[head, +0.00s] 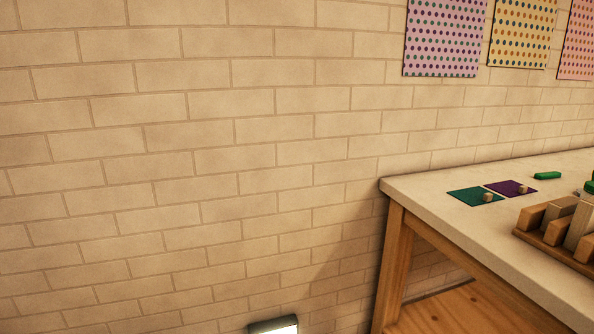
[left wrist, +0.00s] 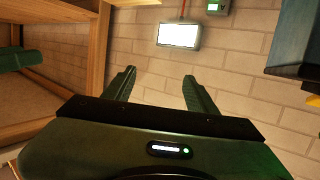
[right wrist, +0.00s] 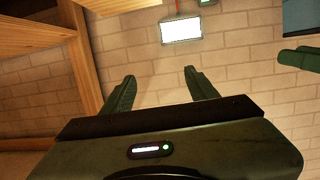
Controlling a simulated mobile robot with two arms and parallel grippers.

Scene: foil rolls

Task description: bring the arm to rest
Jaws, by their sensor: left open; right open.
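My left gripper (left wrist: 158,82) shows in the left wrist view, its two dark fingers apart with nothing between them. My right gripper (right wrist: 160,80) shows in the right wrist view, also open and empty. Both point toward the brick wall, apart from any object. Neither gripper nor arm shows in the head view.
A pale-topped wooden table (head: 420,190) stands at the right. On it are a green mat (head: 466,196), a purple mat (head: 521,189), a green piece (head: 547,176) and a wooden rack (head: 541,235). A lit panel (left wrist: 180,35) is on the wall (head: 200,130).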

